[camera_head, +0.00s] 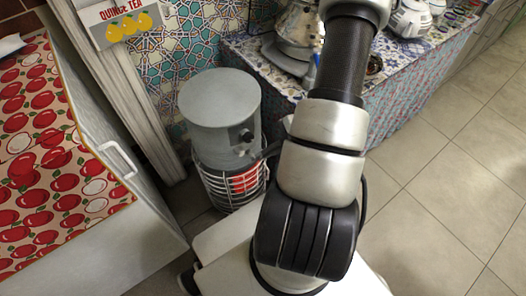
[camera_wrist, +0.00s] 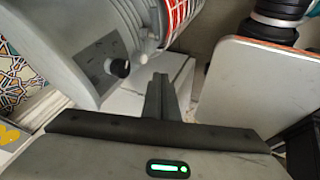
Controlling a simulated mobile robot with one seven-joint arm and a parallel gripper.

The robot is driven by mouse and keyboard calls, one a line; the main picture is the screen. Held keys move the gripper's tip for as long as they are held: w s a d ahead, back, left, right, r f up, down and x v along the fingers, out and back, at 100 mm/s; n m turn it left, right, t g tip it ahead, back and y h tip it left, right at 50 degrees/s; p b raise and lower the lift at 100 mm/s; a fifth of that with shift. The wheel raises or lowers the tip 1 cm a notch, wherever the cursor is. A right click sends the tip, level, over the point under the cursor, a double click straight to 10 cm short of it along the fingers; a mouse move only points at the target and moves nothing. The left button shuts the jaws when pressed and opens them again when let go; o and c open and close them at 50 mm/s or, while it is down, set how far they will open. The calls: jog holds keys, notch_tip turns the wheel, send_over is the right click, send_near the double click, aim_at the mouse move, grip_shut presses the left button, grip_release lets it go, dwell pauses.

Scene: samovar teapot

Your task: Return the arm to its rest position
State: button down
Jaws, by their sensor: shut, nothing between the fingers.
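My gripper (camera_wrist: 158,95) shows in the wrist view with its two dark fingers together and nothing between them. It points toward the gap between a grey cylindrical heater (camera_wrist: 75,45) and my own white base. In the head view my arm rises from the base and reaches up and away, over the middle of the picture. The gripper is mostly hidden there behind the arm. The grey heater (camera_head: 220,108), with a black knob and a red glowing part behind a wire guard, stands left of the arm.
A tiled counter (camera_head: 405,75) with a metal samovar (camera_head: 297,35) and a white teapot (camera_head: 411,18) is at the back. A cabinet with a red apple-print cloth (camera_head: 45,150) stands at the left. The tiled floor (camera_head: 440,190) at the right is clear.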

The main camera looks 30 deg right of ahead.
jog(key=shift+r, duration=0.1)
dwell(0.5)
jog(key=w+a+r+n+g, duration=0.15)
jog(key=a+r+n, duration=0.35)
jog(key=r+n, duration=0.7)
jog(key=w+a+r+n+g, duration=0.15)
jog(key=a+r+n, duration=0.25)
jog(key=r+n, duration=0.8)
jog(key=s+a+r+n+t+h, duration=0.1)
jog(key=s+a+r+n+h, duration=0.3)
jog(key=n, duration=0.6)
jog(key=s+a+r+n+t+y, duration=0.1)
jog(key=r+n, duration=0.5)
jog(key=n, duration=0.5)
jog(key=s+a+r+n+t+h, duration=0.1)
jog(key=s+a+r+n+h, duration=0.2)
jog(key=n, duration=0.7)
notch_tip(320, 180, up, 15)
jog(key=y+p, duration=0.1)
jog(key=p, duration=1.3)
jog(key=shift+d+r, duration=0.15)
